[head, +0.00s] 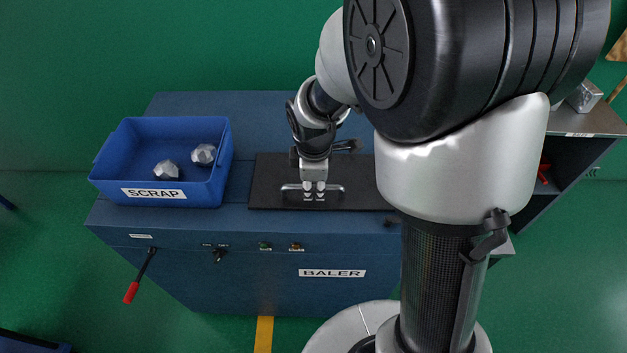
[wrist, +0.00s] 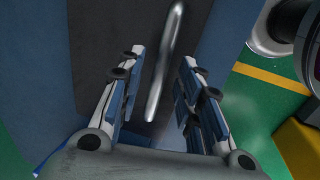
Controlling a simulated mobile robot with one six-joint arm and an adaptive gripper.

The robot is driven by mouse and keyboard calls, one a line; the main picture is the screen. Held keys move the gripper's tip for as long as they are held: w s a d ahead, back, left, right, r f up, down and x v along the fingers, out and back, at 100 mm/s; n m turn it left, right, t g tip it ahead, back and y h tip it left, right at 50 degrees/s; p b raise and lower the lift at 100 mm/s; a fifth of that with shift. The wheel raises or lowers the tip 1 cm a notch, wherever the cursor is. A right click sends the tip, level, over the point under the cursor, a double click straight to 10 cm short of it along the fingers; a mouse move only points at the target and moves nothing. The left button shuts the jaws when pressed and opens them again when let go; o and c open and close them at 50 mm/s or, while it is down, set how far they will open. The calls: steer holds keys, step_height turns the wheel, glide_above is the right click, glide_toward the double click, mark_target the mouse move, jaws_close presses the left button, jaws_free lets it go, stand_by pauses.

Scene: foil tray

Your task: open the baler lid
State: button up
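The baler (head: 210,275) is a blue cabinet with a BALER label on its front. Its dark lid (head: 266,175) lies flat on top, partly hidden behind my arm, and also shows in the wrist view (wrist: 105,35). A silver bar handle (head: 338,188) is fixed on the lid. My gripper (head: 314,194) points down at the handle's middle. In the wrist view my gripper (wrist: 162,62) is open, with the handle (wrist: 163,70) running between the two fingers and a gap on each side.
A blue SCRAP bin (head: 152,202) with two crumpled foil balls stands left of the lid. A red-tipped lever (head: 131,291), a small black latch (head: 219,255) and buttons are on the baler's front. A grey shelf unit (head: 590,118) stands at the right.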

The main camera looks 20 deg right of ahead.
steer(key=shift+c, duration=0.4)
jaws_close()
